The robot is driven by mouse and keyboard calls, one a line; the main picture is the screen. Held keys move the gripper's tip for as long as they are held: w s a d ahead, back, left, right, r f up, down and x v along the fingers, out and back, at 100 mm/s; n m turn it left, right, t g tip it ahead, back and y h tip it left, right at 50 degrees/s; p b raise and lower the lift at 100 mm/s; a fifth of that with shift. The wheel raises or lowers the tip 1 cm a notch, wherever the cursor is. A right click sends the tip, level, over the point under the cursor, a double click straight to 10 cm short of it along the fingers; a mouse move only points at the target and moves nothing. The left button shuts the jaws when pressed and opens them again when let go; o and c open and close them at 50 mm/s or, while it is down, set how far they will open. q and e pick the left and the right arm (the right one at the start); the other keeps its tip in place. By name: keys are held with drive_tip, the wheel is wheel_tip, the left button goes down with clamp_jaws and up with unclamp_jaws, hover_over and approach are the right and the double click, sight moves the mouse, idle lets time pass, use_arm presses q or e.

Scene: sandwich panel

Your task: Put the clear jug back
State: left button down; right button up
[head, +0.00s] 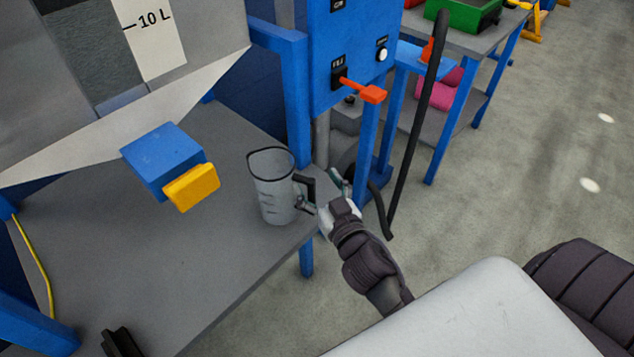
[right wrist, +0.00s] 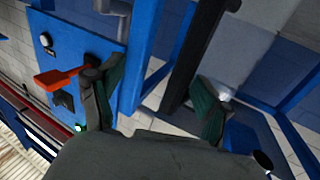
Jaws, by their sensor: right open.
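The clear jug (head: 270,190) stands upright on the grey shelf (head: 235,262) near its right edge. It is see-through grey with a dark rim, marks on its side and a black handle (head: 309,186) on its right. My right gripper (head: 323,192) is open at the handle side of the jug, with its fingers close around the handle. The right wrist view shows the two spread fingers (right wrist: 160,100) with a dark upright bar between them, which looks like the handle; contact cannot be told. My left gripper is not in view.
A blue block with a yellow handle (head: 191,187) sits under the hopper (head: 110,100), left of the jug. A blue panel with a red lever (head: 358,85) stands behind, and a black hose (head: 415,120) hangs to the right.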

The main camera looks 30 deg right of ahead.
drive_tip(key=shift+o, duration=1.2)
drive_tip(key=s, duration=1.2)
drive_tip(key=shift+a, duration=0.25)
